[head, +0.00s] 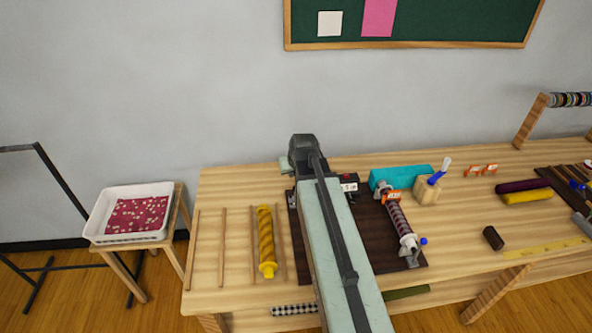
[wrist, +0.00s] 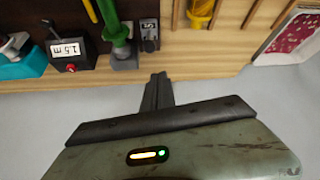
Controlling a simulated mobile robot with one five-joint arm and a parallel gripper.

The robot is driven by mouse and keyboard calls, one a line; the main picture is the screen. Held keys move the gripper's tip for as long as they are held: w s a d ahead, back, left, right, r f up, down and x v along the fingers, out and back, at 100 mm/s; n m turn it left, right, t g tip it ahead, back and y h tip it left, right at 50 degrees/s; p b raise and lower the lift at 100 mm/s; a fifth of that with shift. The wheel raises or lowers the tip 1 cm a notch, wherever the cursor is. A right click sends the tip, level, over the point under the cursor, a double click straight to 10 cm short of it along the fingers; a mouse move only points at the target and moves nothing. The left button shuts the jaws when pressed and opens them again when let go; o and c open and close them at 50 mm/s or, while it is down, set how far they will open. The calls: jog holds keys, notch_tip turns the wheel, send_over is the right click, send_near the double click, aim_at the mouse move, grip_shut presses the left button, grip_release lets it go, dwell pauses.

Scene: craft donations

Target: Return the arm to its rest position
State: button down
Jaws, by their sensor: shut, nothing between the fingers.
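My arm (head: 335,240) reaches forward from the bottom of the head view, over the wooden worktable, with its dark wrist end (head: 303,148) near the table's back edge. The fingers are not clear in the head view. In the wrist view my gripper (wrist: 158,92) is shut and empty, its dark fingers together and pointing at the table's edge against the pale wall. Nothing touches the fingertips.
The worktable (head: 230,185) holds a yellow twisted piece (head: 266,243), thin sticks, a dark mat (head: 395,245) with a spiral-wound rod (head: 400,222), and a teal block (head: 400,177). A white tray (head: 98,215) sits on a stool at left. A green board (head: 440,22) hangs behind.

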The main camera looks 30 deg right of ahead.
jog(key=shift+s+a+r, duration=0.15)
jog(key=shift+s+r, duration=0.65)
jog(key=shift+s, duration=0.1)
jog(key=a+f+n+y+b, duration=0.1)
jog(key=a+f+n+b, duration=0.3)
jog(key=a, duration=1)
jog(key=s+a+f+m+g, duration=0.1)
jog(key=s+a+f+g, duration=0.1)
jog(key=s, duration=0.4)
jog(key=s+a+f+m+g, duration=0.1)
jog(key=s+a+f+g, duration=0.1)
jog(key=s+a+g, duration=0.2)
jog(key=shift+s+a, duration=0.6)
jog(key=shift+s, duration=0.5)
